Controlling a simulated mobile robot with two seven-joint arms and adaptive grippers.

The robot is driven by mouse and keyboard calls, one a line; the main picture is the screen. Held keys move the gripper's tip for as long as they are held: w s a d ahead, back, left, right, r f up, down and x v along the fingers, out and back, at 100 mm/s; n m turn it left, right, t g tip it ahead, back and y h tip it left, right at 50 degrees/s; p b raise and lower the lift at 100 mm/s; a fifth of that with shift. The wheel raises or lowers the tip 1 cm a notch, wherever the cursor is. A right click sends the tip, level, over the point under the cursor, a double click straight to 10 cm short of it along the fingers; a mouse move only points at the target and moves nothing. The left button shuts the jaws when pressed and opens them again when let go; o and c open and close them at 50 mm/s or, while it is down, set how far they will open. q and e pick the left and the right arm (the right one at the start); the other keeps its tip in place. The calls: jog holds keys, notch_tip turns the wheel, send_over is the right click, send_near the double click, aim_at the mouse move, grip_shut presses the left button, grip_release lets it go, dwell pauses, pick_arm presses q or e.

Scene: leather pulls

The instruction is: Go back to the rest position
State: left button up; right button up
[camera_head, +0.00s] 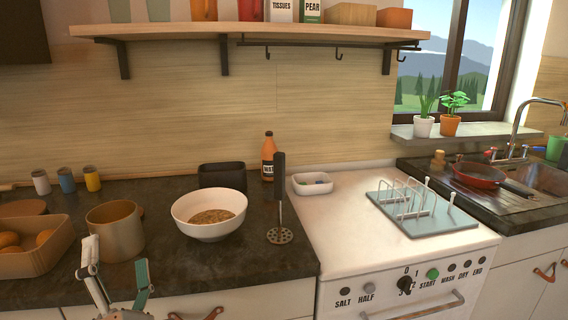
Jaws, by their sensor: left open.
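My left gripper (117,272) is at the bottom left of the head view, in front of the counter's front edge. Its two fingers stand apart and nothing is between them. It is close to the brown pot (115,232), which is behind it on the counter; I cannot tell whether they touch. My right gripper is not in view. Leather pulls (544,273) show on the cabinet front at the right, and another leather pull (196,315) shows at the bottom edge.
A dish rack (422,214) stands on the white appliance (340,232). A red pan (480,175) lies by the sink. A shelf (250,32) hangs above.

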pick_arm(q)
jog(key=s+d+f+m+g+h+p, duration=0.1)
jog(key=s+d+f+m+h+p, duration=0.1)
jog(key=d+f+m+h, duration=0.7)
jog(key=s+d+f+m+g+h+p, duration=0.15)
jog(key=d+f+m+h, duration=0.45)
jog(key=m, duration=0.7)
jog(key=s+a+f+m+g+y+p, duration=0.1)
jog(key=s+f+m+g, duration=0.3)
jog(key=s+f, duration=0.4)
jog(key=s+a+f+m+g+p, duration=0.1)
jog(key=s+f+m+g, duration=0.4)
jog(key=f, duration=1.1)
jog(key=s+a, duration=0.1)
jog(key=s, duration=0.2)
jog(key=shift+a+m+y, duration=0.35)
jog(key=shift+m+y, duration=0.05)
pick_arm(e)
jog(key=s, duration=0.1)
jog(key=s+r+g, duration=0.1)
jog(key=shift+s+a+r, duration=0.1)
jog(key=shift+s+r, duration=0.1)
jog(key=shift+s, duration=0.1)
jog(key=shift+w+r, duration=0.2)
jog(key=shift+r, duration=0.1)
